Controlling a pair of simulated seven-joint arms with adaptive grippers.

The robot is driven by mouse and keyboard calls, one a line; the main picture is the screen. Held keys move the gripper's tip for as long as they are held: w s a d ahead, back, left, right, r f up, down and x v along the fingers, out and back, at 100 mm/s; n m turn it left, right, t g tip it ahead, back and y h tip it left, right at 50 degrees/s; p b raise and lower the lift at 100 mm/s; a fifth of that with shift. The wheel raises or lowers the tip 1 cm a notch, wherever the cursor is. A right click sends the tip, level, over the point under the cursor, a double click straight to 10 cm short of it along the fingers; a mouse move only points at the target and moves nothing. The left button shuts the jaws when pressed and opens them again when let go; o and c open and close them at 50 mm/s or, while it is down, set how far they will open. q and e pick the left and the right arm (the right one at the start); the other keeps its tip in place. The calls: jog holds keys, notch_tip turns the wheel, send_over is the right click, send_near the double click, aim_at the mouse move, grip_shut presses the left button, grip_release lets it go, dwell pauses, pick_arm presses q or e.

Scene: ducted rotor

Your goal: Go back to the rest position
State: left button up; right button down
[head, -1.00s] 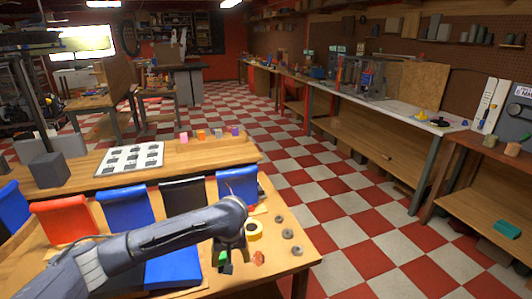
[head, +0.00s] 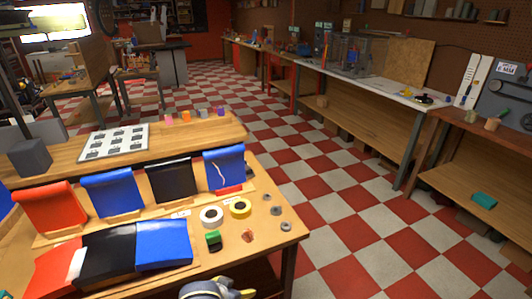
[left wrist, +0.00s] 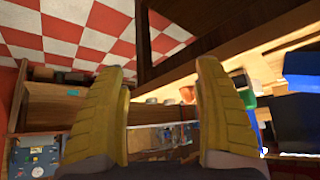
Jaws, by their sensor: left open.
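My left gripper (left wrist: 163,68) fills the lower part of the left wrist view. Its two yellow fingers stand wide apart with nothing between them. In the head view only part of it shows at the bottom edge, grey with a bit of yellow, low in front of the workbench (head: 262,249). My right gripper is in neither view.
On the bench lie a white tape roll (head: 212,216), a yellow tape roll (head: 241,208), a green block (head: 213,238) and several grey rings. Checkered floor (head: 350,235) is open at right.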

pick_arm(q)
jog(key=s+a+m+y, duration=0.3)
jog(key=s+a+y, duration=0.4)
jog(key=s+a, duration=1.3)
jog(key=s+d+f+g+h, duration=0.1)
jog(key=d+f+g+h, duration=0.2)
jog(key=f, duration=3)
jog(key=s+f+n+g+h, duration=0.1)
jog(key=s+f+n+g, duration=0.1)
jog(key=s+f, duration=1.7)
jog(key=shift+s+d+f+n+h, duration=0.25)
jog(key=shift+s+n, duration=0.55)
jog(key=shift+s, duration=0.6)
jog(key=shift+d, duration=0.1)
jog(key=shift+o, duration=0.5)
